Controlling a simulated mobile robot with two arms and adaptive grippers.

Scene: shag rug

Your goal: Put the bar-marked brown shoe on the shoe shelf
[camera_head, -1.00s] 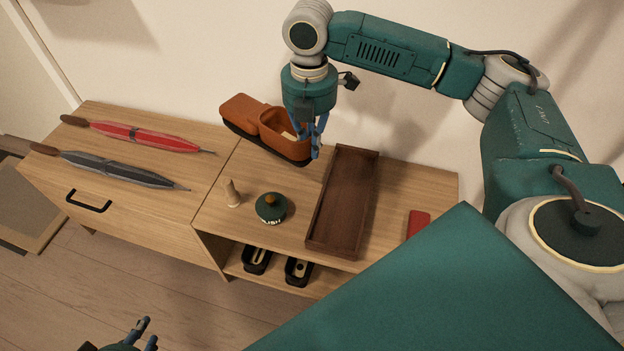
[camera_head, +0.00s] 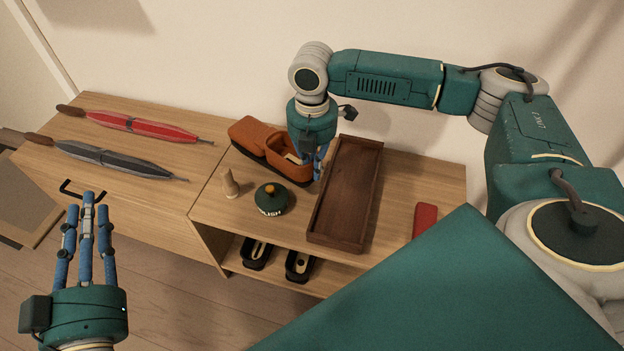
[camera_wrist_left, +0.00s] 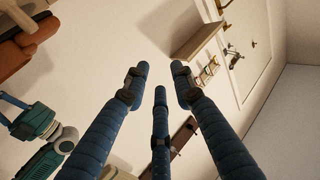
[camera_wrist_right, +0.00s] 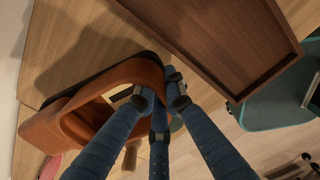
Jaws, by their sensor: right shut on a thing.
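The brown shoe (camera_head: 257,137), orange-brown with a dark sole, is at the back of the bench top, left of the wooden tray. A pale mark shows inside its opening in the right wrist view (camera_wrist_right: 122,93); its form is partly hidden by the fingers. My right gripper (camera_head: 318,172) is shut on the rim of the shoe's opening at its right end. I cannot tell whether the sole touches the top. The shoe shelf (camera_head: 328,278) is the open compartment under the bench top, with two black shoes (camera_head: 257,252) at its front. My left gripper (camera_head: 88,197) is open and empty, in front of the drawer.
The dark wooden tray (camera_head: 367,190) stands close right of my right gripper. A green round tin (camera_head: 271,203) and a wooden peg (camera_head: 230,184) stand in front of the shoe. A red item (camera_head: 425,220) lies at right. Red (camera_head: 135,124) and grey (camera_head: 115,160) umbrellas lie at left.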

